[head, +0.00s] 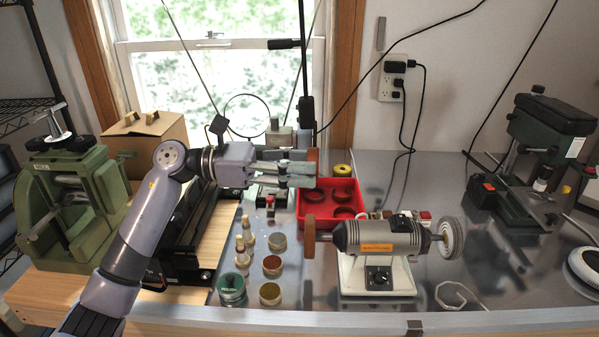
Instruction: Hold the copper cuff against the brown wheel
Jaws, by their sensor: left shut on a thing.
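The brown wheel (309,236) is on the left end of a grey bench polishing motor (378,237), standing upright. My left gripper (306,172) is shut on a small copper-brown piece, the copper cuff (313,156), which shows at the fingertips; the fingers hide part of it. The gripper is behind the brown wheel and higher in the picture, with the cuff apart from the wheel. My right gripper is not in view.
A red tray (301,206) with several dark rounded pieces lies behind the motor. Small jars and tins (232,288) stand left of the motor. A white wheel (452,238) is on its right end. A green rolling mill (70,195) stands at left, a drill press (545,150) at right.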

